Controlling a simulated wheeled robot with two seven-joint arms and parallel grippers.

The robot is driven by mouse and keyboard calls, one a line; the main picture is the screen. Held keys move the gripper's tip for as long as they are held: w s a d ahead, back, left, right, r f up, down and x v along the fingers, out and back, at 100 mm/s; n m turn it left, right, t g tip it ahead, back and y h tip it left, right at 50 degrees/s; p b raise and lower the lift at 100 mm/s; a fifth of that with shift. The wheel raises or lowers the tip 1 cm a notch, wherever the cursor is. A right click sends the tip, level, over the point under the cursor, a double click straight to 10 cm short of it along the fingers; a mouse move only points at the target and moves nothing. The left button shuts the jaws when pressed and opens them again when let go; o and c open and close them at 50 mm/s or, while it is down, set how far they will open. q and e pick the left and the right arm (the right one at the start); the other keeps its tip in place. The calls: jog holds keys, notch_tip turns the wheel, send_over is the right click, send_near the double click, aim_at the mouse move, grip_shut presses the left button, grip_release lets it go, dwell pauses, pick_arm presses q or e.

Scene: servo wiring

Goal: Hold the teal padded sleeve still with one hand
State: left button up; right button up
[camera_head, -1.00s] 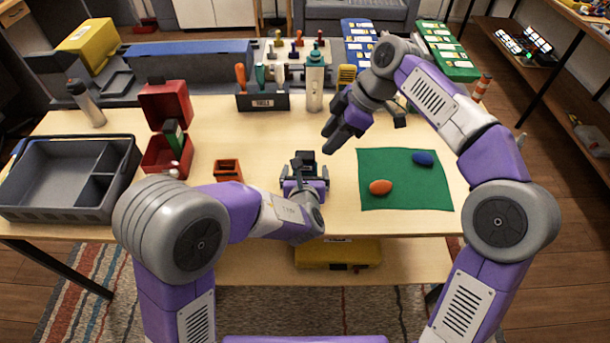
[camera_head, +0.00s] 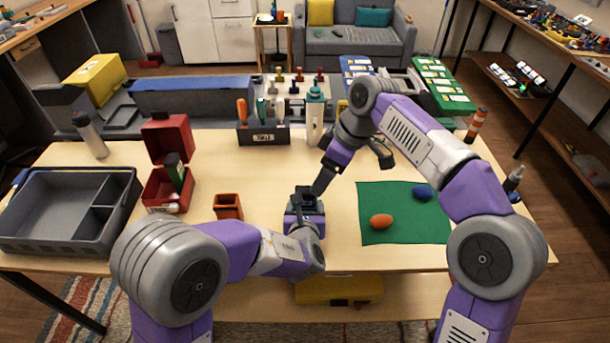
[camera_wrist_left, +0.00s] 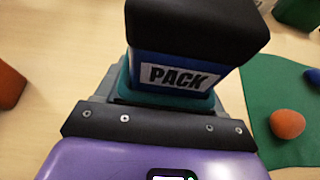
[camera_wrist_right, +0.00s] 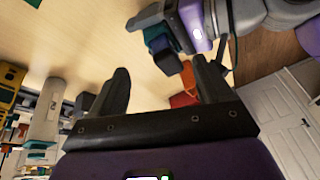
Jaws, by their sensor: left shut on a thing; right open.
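The teal padded sleeve (camera_wrist_left: 160,101) shows in the left wrist view between my left fingers. A blue block labelled PACK (camera_wrist_left: 178,77) with a thick black top (camera_wrist_left: 200,28) stands in it. My left gripper (camera_head: 305,207) is shut on the sleeve, low over the table's front middle. My right gripper (camera_head: 321,182) is beside the block's top in the head view, pointing down. In the right wrist view its fingers (camera_wrist_right: 163,88) are apart with nothing between them; whether they touch the block cannot be told. The head view mostly hides the sleeve behind my grippers.
An orange open box (camera_head: 228,206) stands left of my left gripper. A green mat (camera_head: 385,235) with an orange ball (camera_head: 381,221) and a blue one (camera_head: 423,192) lies right. Behind are a tool rack (camera_head: 264,135) and a white bottle (camera_head: 315,118). A grey tray (camera_head: 60,245) fills the left.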

aim_at(305, 190)
jog(key=m+h, duration=0.1)
jog(key=m, duration=0.1)
jog(key=a+m+h, duration=0.1)
jog(key=m, duration=0.2)
jog(key=a+m+t, duration=0.1)
jog(key=m, duration=0.1)
jog(key=shift+m+h, duration=0.4)
jog(key=a+m, duration=0.1)
jog(key=m, duration=0.1)
jog(key=r+m+h, duration=0.1)
jog(key=m, duration=0.1)
jog(key=s+a+m, duration=0.1)
jog(key=shift+s+a+r+m+t, duration=0.1)
jog(key=shift+a+r+m+t, duration=0.2)
jog(key=shift+m, duration=0.1)
jog(key=shift+w+f, duration=0.2)
jog(key=shift+f, duration=1.05)
jog(key=shift+w+f, duration=0.15)
jog(key=shift+f, duration=1.05)
jog(key=shift+w+f, duration=0.2)
jog(key=shift+f, duration=1.05)
jog(key=c, duration=1.1)
